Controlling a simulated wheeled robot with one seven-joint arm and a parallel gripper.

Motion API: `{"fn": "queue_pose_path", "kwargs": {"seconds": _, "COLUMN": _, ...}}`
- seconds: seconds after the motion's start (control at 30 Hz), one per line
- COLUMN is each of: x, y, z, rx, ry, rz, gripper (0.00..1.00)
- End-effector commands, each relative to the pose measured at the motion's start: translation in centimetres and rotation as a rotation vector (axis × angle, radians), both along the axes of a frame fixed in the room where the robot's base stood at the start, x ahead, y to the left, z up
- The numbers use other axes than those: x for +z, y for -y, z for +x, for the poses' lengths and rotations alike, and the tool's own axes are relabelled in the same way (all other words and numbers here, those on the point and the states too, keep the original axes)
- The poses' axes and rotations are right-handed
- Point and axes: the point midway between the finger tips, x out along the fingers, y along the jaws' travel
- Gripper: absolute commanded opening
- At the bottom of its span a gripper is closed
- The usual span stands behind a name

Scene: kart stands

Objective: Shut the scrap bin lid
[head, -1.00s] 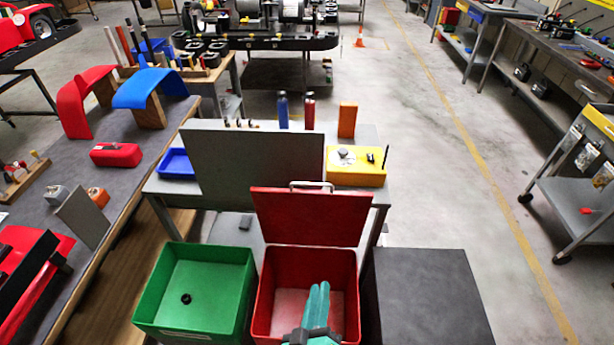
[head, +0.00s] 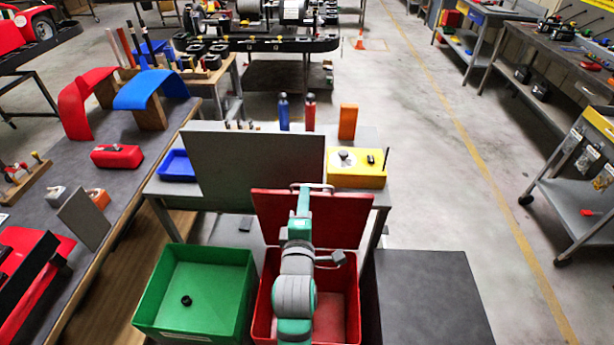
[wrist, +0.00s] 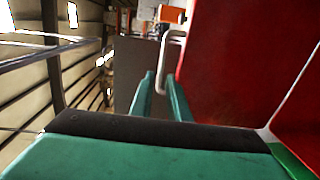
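The scrap bin (head: 350,290) is red, and its red lid (head: 345,222) stands up, tilted back at the bin's far edge. A pale metal handle (head: 326,186) sits on the lid's top edge. My gripper (head: 304,188) is at that top edge, left of the lid's middle, by the handle. My arm hides much of the bin.
A green bin (head: 205,285) with a small black part stands left of the scrap bin, and a dark box (head: 430,295) stands right. Behind the lid are a grey panel (head: 250,165) and a table with a yellow box (head: 355,175) and bottles.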

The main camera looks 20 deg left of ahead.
Motion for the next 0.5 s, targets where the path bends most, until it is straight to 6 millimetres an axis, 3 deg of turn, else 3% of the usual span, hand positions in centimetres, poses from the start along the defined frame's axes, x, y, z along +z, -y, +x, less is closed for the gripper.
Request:
{"fn": "queue_pose_path", "kwargs": {"seconds": 0.3, "x": -0.4, "y": -1.5, "z": 5.4, "rx": -0.001, "ry": 0.001, "rz": -0.001, "gripper": 0.15}}
{"fn": "queue_pose_path", "kwargs": {"seconds": 0.5, "x": -0.7, "y": -2.2, "z": 7.9, "rx": -0.001, "ry": 0.000, "rz": 0.000, "gripper": 0.15}}
